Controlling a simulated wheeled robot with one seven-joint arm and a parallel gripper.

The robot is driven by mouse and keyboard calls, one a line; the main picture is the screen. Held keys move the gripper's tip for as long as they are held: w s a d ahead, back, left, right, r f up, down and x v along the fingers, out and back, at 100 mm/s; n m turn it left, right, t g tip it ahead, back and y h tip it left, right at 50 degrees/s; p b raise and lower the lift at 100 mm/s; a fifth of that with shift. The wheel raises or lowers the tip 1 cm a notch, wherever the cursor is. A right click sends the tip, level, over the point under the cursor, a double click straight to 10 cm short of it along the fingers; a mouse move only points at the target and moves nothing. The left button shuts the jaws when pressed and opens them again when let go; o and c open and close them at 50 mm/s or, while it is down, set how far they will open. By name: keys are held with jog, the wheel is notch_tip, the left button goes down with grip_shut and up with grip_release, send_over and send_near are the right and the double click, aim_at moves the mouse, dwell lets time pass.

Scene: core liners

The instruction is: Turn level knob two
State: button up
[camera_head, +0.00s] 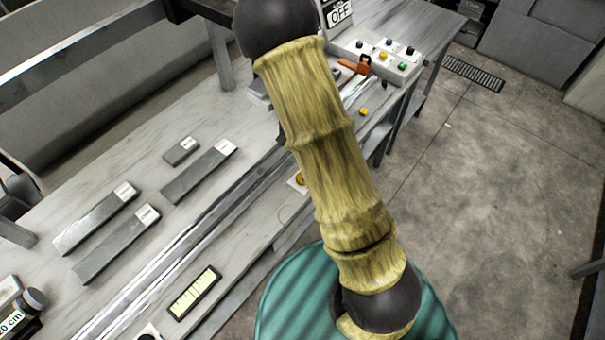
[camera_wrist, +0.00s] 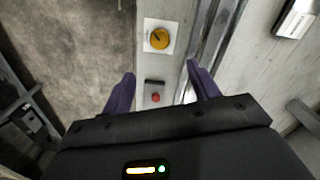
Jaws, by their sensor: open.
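A yellow round knob (camera_wrist: 158,39) with a dark pointer mark sits on a white square plate in the wrist view, beyond my fingertips. In the head view, an orange-yellow knob on a white plate (camera_head: 298,181) shows at the bench's front edge, partly behind my arm. I cannot read any label telling which knob is number two. My gripper (camera_wrist: 160,77) is open and empty, its purple fingers spread to either side of the bench strip and not touching the knob. The gripper is hidden in the head view.
A red button (camera_wrist: 155,98) lies between my fingers on the strip. Several grey bars (camera_head: 96,219) lie on the bench. A control box (camera_head: 382,58) with coloured buttons stands at the far end. The floor at right is clear.

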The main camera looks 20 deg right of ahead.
notch_tip(320, 180, down, 15)
jog(key=shift+r+p, duration=0.1)
jog(key=shift+p, duration=0.3)
jog(key=c, duration=1)
jog(key=shift+o, duration=0.2)
jog(key=shift+m, duration=2.5)
jog(key=shift+r, duration=0.1)
jog(key=o, duration=1)
jog(key=shift+c, duration=0.2)
jog(key=shift+r, duration=0.1)
notch_tip(320, 180, up, 17)
jog(key=shift+b, duration=0.4)
jog(key=shift+r, duration=0.1)
